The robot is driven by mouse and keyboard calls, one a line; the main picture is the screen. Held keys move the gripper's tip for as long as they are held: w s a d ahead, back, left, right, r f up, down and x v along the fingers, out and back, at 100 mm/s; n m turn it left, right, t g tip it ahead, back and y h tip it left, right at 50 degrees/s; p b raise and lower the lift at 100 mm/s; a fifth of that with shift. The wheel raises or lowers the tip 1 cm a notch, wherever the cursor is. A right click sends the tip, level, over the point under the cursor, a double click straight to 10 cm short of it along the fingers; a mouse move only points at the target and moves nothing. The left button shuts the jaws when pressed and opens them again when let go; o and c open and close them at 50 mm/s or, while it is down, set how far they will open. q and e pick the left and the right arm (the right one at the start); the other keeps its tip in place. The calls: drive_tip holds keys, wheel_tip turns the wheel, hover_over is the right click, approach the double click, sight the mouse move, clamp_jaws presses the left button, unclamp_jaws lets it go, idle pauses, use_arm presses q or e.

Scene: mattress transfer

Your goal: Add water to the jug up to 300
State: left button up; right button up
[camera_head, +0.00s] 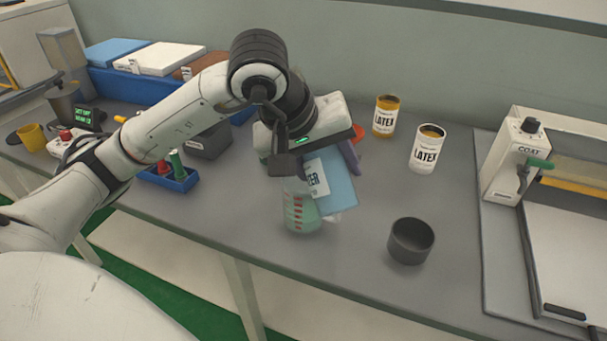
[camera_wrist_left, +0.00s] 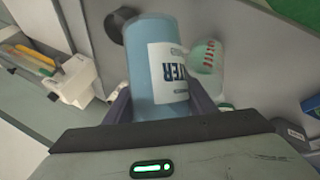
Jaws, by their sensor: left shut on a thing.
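A light blue water container (camera_head: 338,187) with a white label is tilted over the clear jug in the head view. My left gripper (camera_head: 318,160) is shut on this container, which also fills the middle of the left wrist view (camera_wrist_left: 150,60) between the fingers. The jug (camera_head: 300,212) has red graduation marks and stands upright on the table, with a greenish look inside. It also shows in the left wrist view (camera_wrist_left: 207,58). The liquid level against the 300 mark is too small to read. My right gripper is in neither view.
A dark empty cup (camera_head: 410,242) stands right of the jug. Two latex jars (camera_head: 386,117) (camera_head: 428,148) stand behind. A coating machine (camera_head: 515,160) fills the right side. A blue rack (camera_head: 175,177) with small bottles stands left of the jug. The table front between jug and cup is clear.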

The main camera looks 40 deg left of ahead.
use_arm(q)
drive_tip(key=shift+s+d+f+g+h+p, duration=0.15)
drive_tip(key=shift+d+f+g+h+p, duration=0.1)
drive_tip(key=shift+g+h+p, duration=0.2)
idle(1.0)
drive_tip(key=shift+n+g+h, duration=0.35)
drive_tip(key=shift+n+h, duration=0.15)
drive_tip(key=shift+h, duration=0.35)
drive_tip(key=f+b, duration=0.1)
drive_tip(key=f, duration=0.2)
drive_tip(key=f+b, duration=0.1)
drive_tip(key=f, duration=0.1)
drive_tip(key=shift+s+d+b, duration=0.2)
drive_tip(key=shift+d+b, duration=0.15)
drive_tip(key=shift+s+d+f+g+h+p, duration=0.1)
drive_tip(key=shift+d+f+g+h+p, duration=0.1)
drive_tip(key=shift+f+g+h+p, duration=0.25)
idle(1.2)
drive_tip(key=shift+a+r+n+h, duration=0.2)
drive_tip(key=shift+r+n+h, duration=0.15)
drive_tip(key=shift+h, duration=0.2)
idle(1.0)
